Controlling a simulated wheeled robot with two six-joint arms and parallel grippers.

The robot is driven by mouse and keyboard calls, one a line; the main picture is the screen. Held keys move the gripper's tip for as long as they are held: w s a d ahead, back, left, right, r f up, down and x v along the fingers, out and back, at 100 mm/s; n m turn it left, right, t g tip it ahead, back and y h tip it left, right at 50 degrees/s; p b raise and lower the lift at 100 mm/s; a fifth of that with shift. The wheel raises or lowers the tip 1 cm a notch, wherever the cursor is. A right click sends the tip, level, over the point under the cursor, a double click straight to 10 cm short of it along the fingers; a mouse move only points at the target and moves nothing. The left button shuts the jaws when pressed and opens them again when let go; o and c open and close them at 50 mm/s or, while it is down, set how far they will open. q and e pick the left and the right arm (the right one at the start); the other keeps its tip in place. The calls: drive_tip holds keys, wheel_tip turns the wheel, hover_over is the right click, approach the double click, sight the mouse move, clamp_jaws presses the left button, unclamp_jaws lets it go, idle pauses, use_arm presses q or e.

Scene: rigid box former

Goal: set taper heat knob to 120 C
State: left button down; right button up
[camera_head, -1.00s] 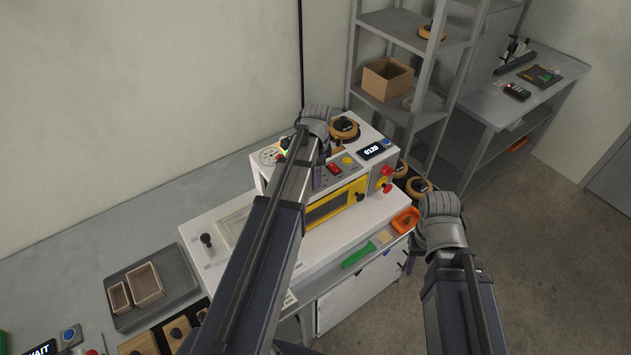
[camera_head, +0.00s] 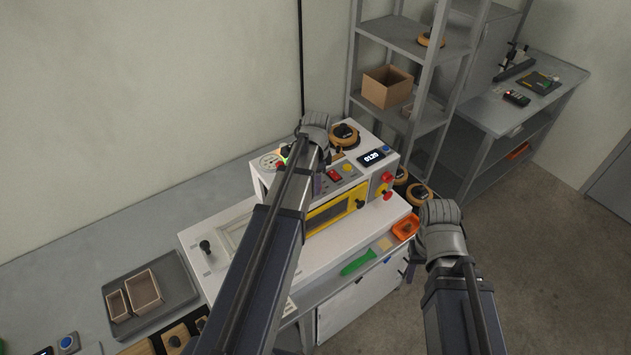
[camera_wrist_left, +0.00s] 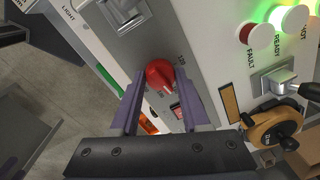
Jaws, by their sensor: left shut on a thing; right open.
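The red taper heat knob (camera_wrist_left: 160,76) sits on the machine's panel in the left wrist view, with a pale pointer line and a printed 120 mark near it. My left gripper (camera_wrist_left: 161,90) is shut on the knob, one purple finger on each side. In the head view my left forearm covers the knob, and only a bit of the left gripper (camera_head: 318,183) shows. The small black display (camera_head: 371,157) on the machine top shows about 0120; its last digit is hard to read. My right gripper (camera_head: 412,262) is open and empty, apart from the machine, at its front right.
A red button (camera_head: 387,180) is on the machine's right. A grey tray (camera_head: 183,282) holds two small boxes. Floor at right is clear.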

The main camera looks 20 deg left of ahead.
use_arm(q)
drive_tip(key=shift+n, duration=0.3)
drive_tip(key=n, duration=0.3)
drive_tip(key=shift+w+n, duration=0.1)
drive_tip(key=shift+n, duration=0.3)
drive_tip(key=n, duration=0.3)
drive_tip(key=shift+n, duration=0.4)
drive_tip(key=n, duration=0.4)
drive_tip(key=shift+g, duration=0.4)
drive_tip(key=shift+n, duration=2.1)
drive_tip(key=c, duration=0.7)
unclamp_jaws()
